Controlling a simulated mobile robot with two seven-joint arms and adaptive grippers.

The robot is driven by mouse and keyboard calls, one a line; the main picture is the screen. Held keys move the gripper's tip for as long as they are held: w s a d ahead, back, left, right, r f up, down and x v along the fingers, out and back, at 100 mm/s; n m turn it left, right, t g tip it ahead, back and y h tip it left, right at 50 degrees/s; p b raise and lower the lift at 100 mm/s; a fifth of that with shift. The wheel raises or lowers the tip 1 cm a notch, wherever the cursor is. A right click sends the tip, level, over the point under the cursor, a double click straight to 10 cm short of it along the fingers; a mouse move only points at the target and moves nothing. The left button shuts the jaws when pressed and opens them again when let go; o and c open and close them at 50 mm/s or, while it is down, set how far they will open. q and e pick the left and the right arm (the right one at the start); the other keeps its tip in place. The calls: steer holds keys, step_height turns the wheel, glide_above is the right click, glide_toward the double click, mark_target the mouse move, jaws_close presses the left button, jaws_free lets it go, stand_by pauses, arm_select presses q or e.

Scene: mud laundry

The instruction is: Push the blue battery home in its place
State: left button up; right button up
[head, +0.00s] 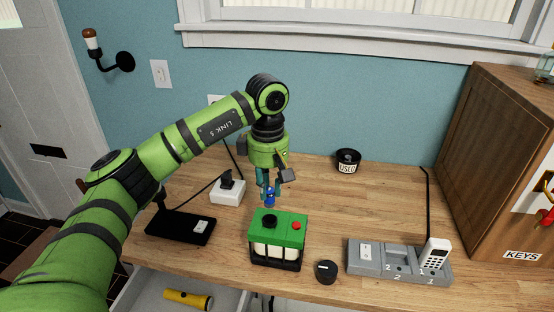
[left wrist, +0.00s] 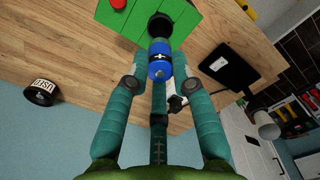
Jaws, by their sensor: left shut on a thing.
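The blue battery (head: 270,198) is held upright between the fingertips of my left gripper (head: 269,188). In the left wrist view the left gripper (left wrist: 160,72) is shut on the blue battery (left wrist: 160,60), whose end with a plus mark faces the camera. Below it stands a green-topped case (head: 282,231) with a black round opening and a red button on top; its green top (left wrist: 185,20) also shows in the left wrist view. The battery appears just above or at the opening; I cannot tell whether its lower end is inside. My right gripper is not in view.
A black round cap (head: 326,271) lies right of the case. A grey tray (head: 400,265) holds a white remote at the right. A black pad (head: 180,227) and a white socket block (head: 228,192) are left. A "USED" cup (head: 347,162) stands behind.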

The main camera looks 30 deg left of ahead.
mark_target(269, 200)
arm_select(q)
steer(key=shift+w+r, duration=0.15)
steer(key=shift+w, duration=0.05)
steer(key=shift+s+f+b, duration=0.35)
steer(key=shift+f+b, duration=0.25)
steer(key=shift+f, duration=0.35)
steer(key=shift+w+f+b, duration=0.1)
steer(key=shift+f+b, duration=0.65)
steer(key=shift+f, duration=0.1)
steer(key=shift+f+b, duration=0.35)
steer(key=shift+f, duration=0.3)
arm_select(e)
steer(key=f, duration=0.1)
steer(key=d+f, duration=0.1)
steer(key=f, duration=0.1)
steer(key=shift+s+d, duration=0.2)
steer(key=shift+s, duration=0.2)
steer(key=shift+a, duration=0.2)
